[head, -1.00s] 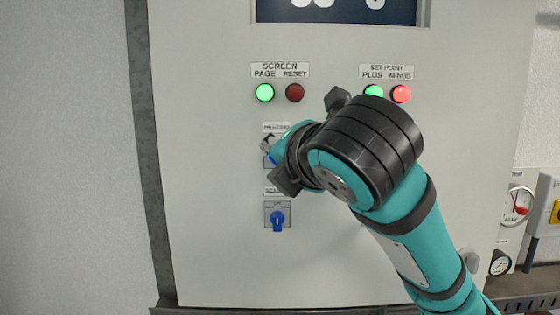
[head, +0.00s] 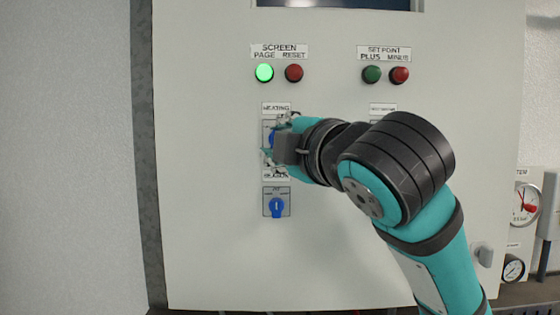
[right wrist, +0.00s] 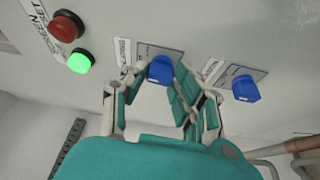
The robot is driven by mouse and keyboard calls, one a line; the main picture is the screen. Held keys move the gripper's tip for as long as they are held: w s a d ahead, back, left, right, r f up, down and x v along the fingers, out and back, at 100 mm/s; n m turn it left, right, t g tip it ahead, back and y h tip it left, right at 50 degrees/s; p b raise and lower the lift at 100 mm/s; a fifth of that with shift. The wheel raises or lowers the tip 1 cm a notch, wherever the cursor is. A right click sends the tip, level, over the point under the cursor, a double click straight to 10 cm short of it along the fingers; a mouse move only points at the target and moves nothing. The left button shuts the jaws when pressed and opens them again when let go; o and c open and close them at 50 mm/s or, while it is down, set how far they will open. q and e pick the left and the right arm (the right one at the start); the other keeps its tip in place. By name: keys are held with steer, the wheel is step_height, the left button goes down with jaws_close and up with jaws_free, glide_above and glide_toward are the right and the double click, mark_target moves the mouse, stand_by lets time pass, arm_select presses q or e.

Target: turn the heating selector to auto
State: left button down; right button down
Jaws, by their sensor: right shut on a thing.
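The heating selector (head: 271,136) is a blue knob on a square plate under the HEATING label (head: 276,108). It is largely hidden in the head view by my right gripper (head: 277,140). In the right wrist view the blue knob (right wrist: 160,70) sits between the two fingers of the right gripper (right wrist: 155,80), which is shut on it. The knob's pointer direction cannot be read clearly. My left gripper is not in view.
A second blue selector (head: 277,206) is just below, and shows in the right wrist view (right wrist: 245,88). Above are the lit green PAGE button (head: 264,73), the red RESET button (head: 294,73) and the unlit PLUS and MINUS buttons (head: 372,74). Gauges (head: 524,204) are at the far right.

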steer(key=shift+a+f+m+t+h+b, duration=0.15)
steer(key=shift+m+t+b, duration=0.4)
steer(key=shift+m+b, duration=0.8)
steer(key=shift+d+f+m+t+h+b, duration=0.15)
steer(key=shift+m+t+b, duration=0.35)
steer(key=shift+m+b, duration=0.8)
steer(key=shift+a+f+m+t+h+b, duration=0.15)
steer(key=shift+m+t+b, duration=0.6)
steer(key=shift+m, duration=0.9)
steer(key=shift+r, duration=0.1)
steer(key=c, duration=1)
jaws_free()
steer(key=shift+c, duration=0.2)
steer(key=shift+r, duration=0.1)
steer(key=v, duration=1.2)
